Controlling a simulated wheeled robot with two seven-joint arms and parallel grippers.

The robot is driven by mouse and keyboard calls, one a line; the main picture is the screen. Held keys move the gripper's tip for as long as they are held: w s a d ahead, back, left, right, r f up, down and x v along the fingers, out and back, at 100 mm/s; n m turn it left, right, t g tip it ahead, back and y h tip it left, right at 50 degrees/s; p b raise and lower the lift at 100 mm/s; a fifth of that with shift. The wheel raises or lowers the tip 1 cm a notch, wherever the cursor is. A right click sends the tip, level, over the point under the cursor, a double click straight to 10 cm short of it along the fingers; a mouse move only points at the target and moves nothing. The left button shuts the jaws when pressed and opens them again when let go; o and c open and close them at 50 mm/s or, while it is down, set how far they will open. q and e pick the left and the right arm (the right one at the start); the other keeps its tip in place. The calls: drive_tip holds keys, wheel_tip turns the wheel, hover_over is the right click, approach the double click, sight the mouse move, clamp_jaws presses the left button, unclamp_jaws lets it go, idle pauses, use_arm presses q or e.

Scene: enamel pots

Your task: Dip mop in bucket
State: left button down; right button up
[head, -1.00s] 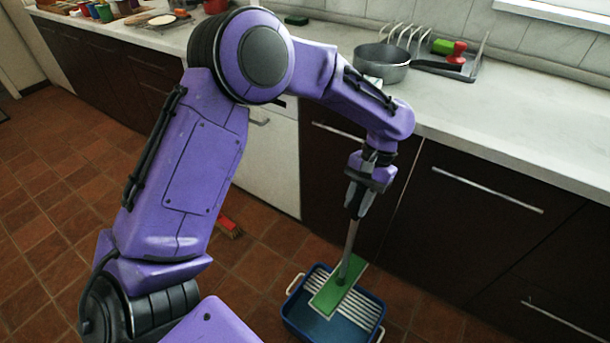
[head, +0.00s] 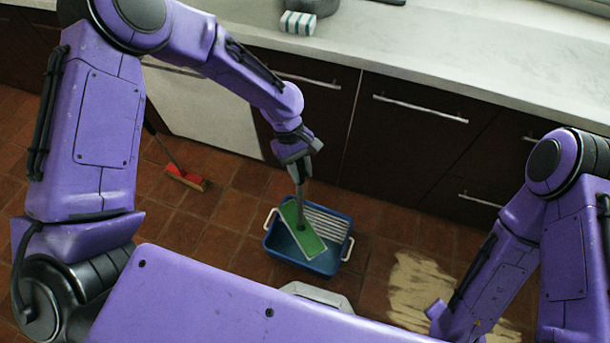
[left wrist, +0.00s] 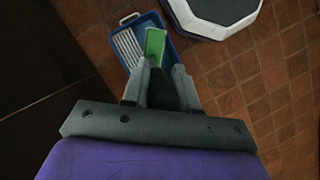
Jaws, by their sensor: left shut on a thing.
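My left gripper (head: 297,158) is shut on the grey handle of the mop (head: 303,232) and holds it nearly upright. The mop's flat green head lies over the blue bucket (head: 323,268), slanting across its opening from upper left to lower right. I cannot tell how deep the head sits. The bucket has white wringer slats and pale handles and stands on the floor. The left wrist view shows the green head (left wrist: 155,45) beyond the fingers (left wrist: 162,85), over the bucket (left wrist: 172,50). My right arm shows at the right, but its gripper is not visible.
A pale spill (head: 420,285) lies on the tiled floor right of the bucket. A red brush (head: 185,179) with a dark handle stands by the white cabinet front.

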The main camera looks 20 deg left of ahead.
use_arm(q)
drive_tip(key=s+d+n+t+h+p, duration=0.1)
drive_tip(key=s+d+n+t+p, duration=0.3)
drive_tip(key=n, duration=0.3)
use_arm(e)
wheel_tip(320, 180, up, 6)
use_arm(q)
wheel_tip(320, 180, down, 21)
drive_tip(key=a+g+b, duration=0.1)
drive_tip(key=b, duration=1.3)
drive_tip(key=shift+a+r, duration=0.2)
use_arm(e)
wheel_tip(320, 180, down, 15)
drive_tip(key=shift+r, duration=0.1)
use_arm(q)
wheel_tip(320, 180, up, 19)
drive_tip(key=p, duration=1.8)
use_arm(e)
wheel_tip(320, 180, up, 19)
drive_tip(key=shift+f, duration=0.2)
